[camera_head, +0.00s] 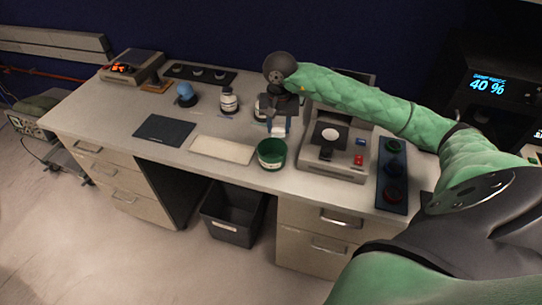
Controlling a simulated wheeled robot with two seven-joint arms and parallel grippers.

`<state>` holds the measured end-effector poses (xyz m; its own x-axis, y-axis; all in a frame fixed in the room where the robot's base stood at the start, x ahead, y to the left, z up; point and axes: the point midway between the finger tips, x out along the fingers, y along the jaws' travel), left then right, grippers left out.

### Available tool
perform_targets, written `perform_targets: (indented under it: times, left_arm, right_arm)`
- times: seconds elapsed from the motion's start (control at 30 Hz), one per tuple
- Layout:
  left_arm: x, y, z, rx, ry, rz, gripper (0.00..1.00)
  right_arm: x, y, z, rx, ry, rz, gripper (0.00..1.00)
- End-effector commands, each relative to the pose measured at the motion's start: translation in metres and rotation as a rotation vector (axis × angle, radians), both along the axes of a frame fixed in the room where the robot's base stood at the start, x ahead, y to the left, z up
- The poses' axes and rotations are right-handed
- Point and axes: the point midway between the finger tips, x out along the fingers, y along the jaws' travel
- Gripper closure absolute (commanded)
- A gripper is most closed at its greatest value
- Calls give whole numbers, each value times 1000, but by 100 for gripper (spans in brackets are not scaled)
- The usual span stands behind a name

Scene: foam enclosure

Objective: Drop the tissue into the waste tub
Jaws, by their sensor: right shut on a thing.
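My right gripper (278,125) hangs over the desk, its fingers pointing down. It is shut on a small white tissue (277,132), which shows between the fingertips. The tissue is just behind and above a green round tub (271,162) near the desk's front edge. From this angle I cannot tell whether the tissue is over the tub's opening. The inside of the green tub is dark. My left gripper is not in view.
A grey device with a joystick (337,165) stands right of the green tub, beside a dark button panel (392,177). A pale flat pad (222,149) lies to the left. A white-labelled jar (229,102) stands behind. A dark bin (233,214) sits under the desk.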

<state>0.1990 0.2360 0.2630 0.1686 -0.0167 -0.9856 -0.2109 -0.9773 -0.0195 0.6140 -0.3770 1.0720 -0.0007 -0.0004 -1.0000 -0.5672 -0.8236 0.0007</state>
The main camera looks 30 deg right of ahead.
Motion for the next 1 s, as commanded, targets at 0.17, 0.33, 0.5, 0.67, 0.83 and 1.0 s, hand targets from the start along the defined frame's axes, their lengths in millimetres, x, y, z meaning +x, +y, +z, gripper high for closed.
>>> perform_targets:
  times: [0.17,0.33,0.5,0.67,0.83,1.0]
  left_arm:
    - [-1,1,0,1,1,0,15]
    - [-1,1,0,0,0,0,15]
    - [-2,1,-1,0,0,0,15]
    - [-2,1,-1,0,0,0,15]
    - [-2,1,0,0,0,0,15]
    - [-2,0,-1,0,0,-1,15]
  right_arm:
    - [0,1,-13,2,0,1,87]
    - [0,0,-17,1,-1,1,87]
    - [0,0,-18,1,-1,1,87]
    - [0,1,-17,1,-1,1,44]
    - [0,0,-17,1,-1,1,36]
    - [0,1,-17,1,-1,1,36]
